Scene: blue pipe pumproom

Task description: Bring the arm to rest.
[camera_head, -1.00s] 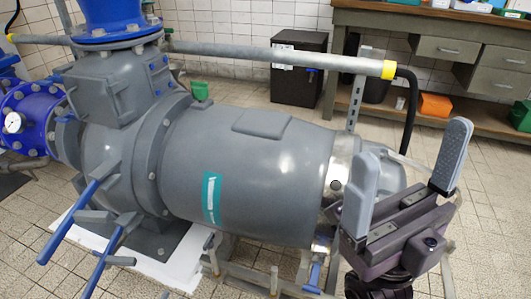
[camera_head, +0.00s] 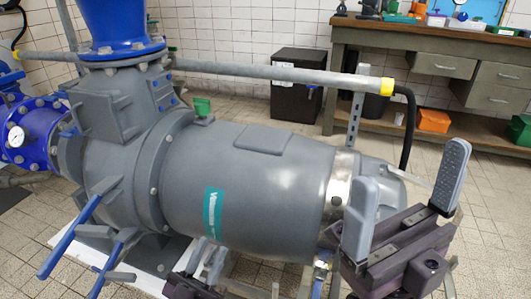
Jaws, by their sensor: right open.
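My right gripper (camera_head: 412,172) is at the lower right of the head view, its two grey fingers pointing up and spread wide apart. Nothing is between them. It stands in front of the right end of the large grey pump (camera_head: 260,178), partly covering that end; I cannot tell whether they touch. My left gripper (camera_head: 206,258) shows at the bottom edge, in front of the pump's lower side. Only its dark body and grey fingers show in part, and its opening is unclear.
Blue-handled levers (camera_head: 68,245) stick out at the pump's lower left. A grey pipe (camera_head: 270,73) with a yellow end and black hose runs behind. A workbench (camera_head: 440,40) with drawers stands at the back right. Tiled floor lies open right of the pump.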

